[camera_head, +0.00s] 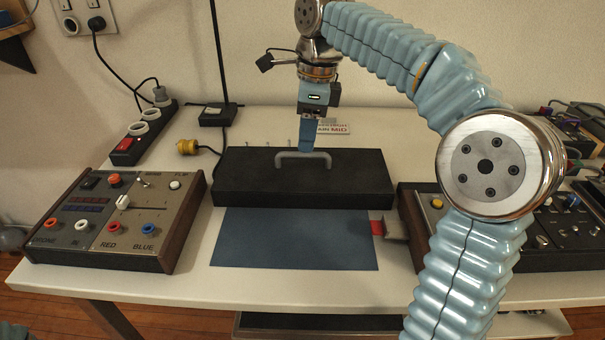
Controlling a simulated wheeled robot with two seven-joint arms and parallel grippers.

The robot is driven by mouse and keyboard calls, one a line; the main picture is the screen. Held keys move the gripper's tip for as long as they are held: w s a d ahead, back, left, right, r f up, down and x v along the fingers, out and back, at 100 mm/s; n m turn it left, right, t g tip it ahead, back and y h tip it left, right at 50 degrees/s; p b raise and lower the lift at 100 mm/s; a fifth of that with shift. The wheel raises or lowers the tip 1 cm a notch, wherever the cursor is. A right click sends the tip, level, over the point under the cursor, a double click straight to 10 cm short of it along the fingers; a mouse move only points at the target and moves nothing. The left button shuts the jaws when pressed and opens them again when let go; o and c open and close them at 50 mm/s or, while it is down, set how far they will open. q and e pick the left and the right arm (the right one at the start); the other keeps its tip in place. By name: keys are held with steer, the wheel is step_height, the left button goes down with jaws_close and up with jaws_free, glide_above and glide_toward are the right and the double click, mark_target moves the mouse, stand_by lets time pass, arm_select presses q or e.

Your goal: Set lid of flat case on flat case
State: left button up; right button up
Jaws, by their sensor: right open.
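A wide, flat black case (240,180) lies at the middle of the white table, behind a blue mat. Its top is the lid (350,168), with a grey bar handle (303,158) standing up from it. I cannot make out a seam between lid and case, and the lid appears to lie flat and level. My right gripper (306,149) points down just at the handle. It is open, but its fingers are seen edge-on, and I cannot tell whether they straddle the bar or stand behind it. My left gripper is not in view.
The blue mat (295,240) is bare. A control panel (115,218) stands left, another panel (575,235) right, partly behind my right arm. A red piece with a grey bracket (393,230) sits beside the mat. A power strip (143,135) and thin pole stand behind.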

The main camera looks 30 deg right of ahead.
mark_target(303, 169)
steer(key=f, duration=0.3)
steer(key=f+b, duration=0.1)
steer(key=f, duration=0.1)
steer(key=shift+a, duration=0.4)
jaws_close()
